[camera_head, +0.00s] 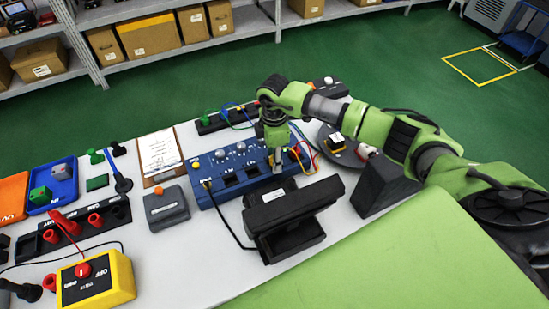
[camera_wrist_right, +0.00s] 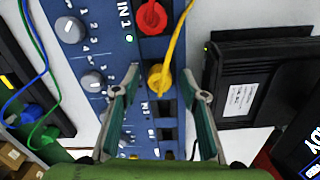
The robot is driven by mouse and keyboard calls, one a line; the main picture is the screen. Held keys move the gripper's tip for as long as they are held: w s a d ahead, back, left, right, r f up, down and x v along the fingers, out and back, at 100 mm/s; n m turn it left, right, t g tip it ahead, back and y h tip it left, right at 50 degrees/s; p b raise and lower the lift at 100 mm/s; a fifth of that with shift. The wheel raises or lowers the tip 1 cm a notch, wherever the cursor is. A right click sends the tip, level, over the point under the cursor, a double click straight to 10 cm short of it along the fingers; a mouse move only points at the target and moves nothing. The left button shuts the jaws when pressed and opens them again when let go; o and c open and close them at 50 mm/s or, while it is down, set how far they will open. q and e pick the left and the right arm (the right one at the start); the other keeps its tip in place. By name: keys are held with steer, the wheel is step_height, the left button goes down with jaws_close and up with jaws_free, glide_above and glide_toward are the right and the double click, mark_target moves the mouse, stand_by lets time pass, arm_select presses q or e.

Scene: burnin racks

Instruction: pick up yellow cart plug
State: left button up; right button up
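The yellow plug (camera_wrist_right: 158,78) sits in the blue panel (camera_wrist_right: 92,62), with a yellow cable running up from it in the right wrist view. A red plug (camera_wrist_right: 151,17) is seated above it, beside the "IN 1" label. My right gripper (camera_wrist_right: 165,82) is open, with one finger on either side of the yellow plug. I cannot tell whether the fingers touch it. In the head view, my right gripper (camera_head: 275,165) points down over the right part of the blue panel (camera_head: 215,181), hiding part of it. My left gripper is not in view.
A black device (camera_head: 290,212) stands close in front of the panel, also in the wrist view (camera_wrist_right: 262,78). Blue and green cables lie left of the panel in the wrist view. A grey box (camera_head: 166,208), clipboard (camera_head: 160,155) and yellow switch box (camera_head: 95,280) stand left.

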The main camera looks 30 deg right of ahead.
jaws_close()
